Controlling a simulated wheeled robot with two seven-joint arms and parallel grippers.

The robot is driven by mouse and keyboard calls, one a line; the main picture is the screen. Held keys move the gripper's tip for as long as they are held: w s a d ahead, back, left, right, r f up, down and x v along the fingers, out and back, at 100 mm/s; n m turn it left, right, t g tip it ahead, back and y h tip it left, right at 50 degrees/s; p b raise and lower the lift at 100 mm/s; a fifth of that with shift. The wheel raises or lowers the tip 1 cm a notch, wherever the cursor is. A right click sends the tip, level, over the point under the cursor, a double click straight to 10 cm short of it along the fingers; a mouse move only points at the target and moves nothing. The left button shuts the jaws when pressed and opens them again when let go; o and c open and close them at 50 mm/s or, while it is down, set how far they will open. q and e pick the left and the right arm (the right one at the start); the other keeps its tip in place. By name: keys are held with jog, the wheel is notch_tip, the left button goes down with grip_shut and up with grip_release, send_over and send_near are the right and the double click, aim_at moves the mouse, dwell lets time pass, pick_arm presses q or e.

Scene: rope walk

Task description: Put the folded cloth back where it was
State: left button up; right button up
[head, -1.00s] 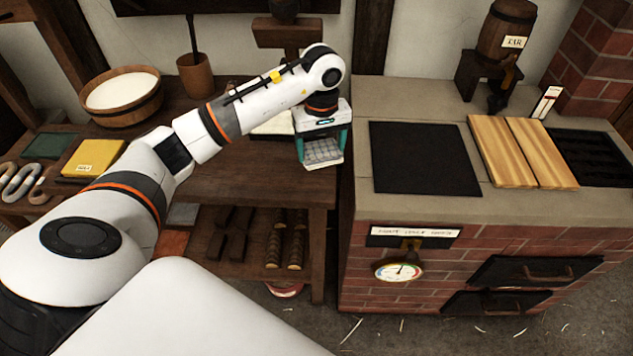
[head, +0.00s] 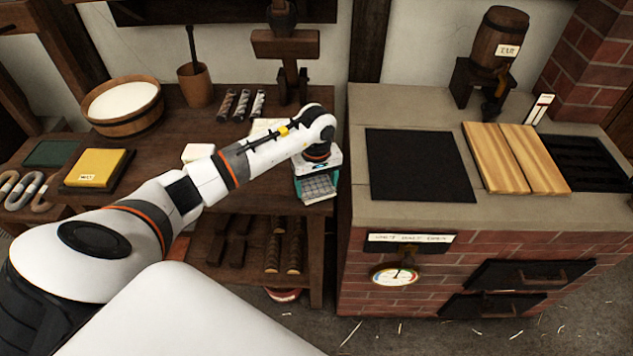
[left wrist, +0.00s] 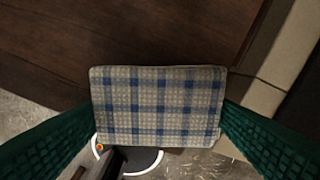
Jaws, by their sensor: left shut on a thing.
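The folded cloth (left wrist: 158,106) is off-white with a blue check, and fills the middle of the left wrist view. In the head view the cloth (head: 318,188) shows small and greyish at the right end of the wooden bench (head: 262,192). My left gripper (head: 317,190) is shut on the cloth, with a green finger at each side of it. It is by the bench's right front corner, near the gap to the brick stove. I cannot tell whether the cloth touches the bench top. My right gripper is not in view.
The brick stove (head: 420,260) stands to the right, with a black plate (head: 415,165) and wooden boards (head: 512,158) on top. A yellow block (head: 97,168), a tub (head: 122,103) and several small rolls stand on the bench. A lower shelf holds dark pieces.

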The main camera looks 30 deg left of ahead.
aim_at(317, 186)
pick_arm(q)
jog(key=shift+f, duration=0.15)
jog(key=o, duration=1)
jog(key=shift+c, duration=0.2)
jog(key=shift+r, duration=0.35)
notch_tip(317, 186, up, 12)
jog(key=b, duration=0.3)
jog(key=shift+f, duration=0.15)
